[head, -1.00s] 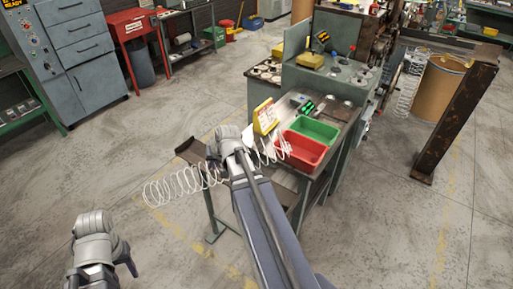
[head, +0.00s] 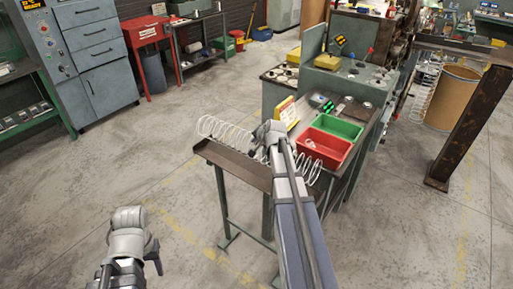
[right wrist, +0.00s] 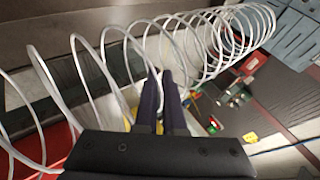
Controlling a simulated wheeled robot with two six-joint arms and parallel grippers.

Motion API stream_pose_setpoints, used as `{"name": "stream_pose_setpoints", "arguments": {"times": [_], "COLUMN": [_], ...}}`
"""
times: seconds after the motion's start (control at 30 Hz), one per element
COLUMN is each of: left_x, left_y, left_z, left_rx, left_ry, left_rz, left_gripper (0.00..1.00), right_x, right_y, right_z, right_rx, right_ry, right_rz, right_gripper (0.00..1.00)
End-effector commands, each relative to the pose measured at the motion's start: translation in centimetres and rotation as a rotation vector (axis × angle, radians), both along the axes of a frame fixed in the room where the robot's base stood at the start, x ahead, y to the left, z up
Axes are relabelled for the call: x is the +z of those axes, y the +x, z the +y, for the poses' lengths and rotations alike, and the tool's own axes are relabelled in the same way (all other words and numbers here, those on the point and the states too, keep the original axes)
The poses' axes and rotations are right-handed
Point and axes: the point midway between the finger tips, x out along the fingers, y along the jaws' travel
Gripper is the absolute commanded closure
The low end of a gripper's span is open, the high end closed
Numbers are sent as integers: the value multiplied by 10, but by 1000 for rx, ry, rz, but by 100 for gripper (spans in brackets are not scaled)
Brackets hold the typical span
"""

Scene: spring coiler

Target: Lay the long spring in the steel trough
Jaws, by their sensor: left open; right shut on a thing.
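The long spring (head: 225,131) is a pale wire coil. In the head view it stretches across the narrow dark steel trough (head: 233,163), and whether it touches the trough is unclear. My right gripper (head: 268,136) is shut on the spring near its middle, and the arm hides part of the coils. In the right wrist view the fingers (right wrist: 165,95) reach in among the coils (right wrist: 152,40), which run to both sides. My left gripper (head: 155,258) is open and empty, low at the left over the floor, apart from the spring.
A red bin (head: 322,148) and a green bin (head: 338,126) stand on the bench right of my right gripper. A yellow sign (head: 288,112) stands just behind the spring. A rusty post (head: 470,125) stands at the right. The floor at the left is clear.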

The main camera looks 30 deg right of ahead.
Motion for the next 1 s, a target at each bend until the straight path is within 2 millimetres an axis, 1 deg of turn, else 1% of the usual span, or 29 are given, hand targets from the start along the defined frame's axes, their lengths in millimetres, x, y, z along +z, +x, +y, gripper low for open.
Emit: {"name": "stream_pose_setpoints", "arguments": {"times": [0.07,0.27,0.47,0.67,1.0], "left_x": [-1,-3,-14,-35,-74], "left_y": [0,0,0,0,0], "left_z": [0,0,0,0,0], "left_rx": [0,0,0,0,0], "left_ry": [0,0,0,0,0], "left_rz": [0,0,0,0,0], "left_gripper": [50,50,50,50,50], "right_x": [0,-2,-13,-34,-73], "right_y": [2,2,2,2,2], "right_z": [-3,-2,-2,-2,-2], "right_rx": [-11,-12,-11,-10,-10], "right_ry": [6,6,5,5,5], "right_rz": [-8,-8,-7,-7,-7], "right_gripper": [100,100,100,100,100]}}
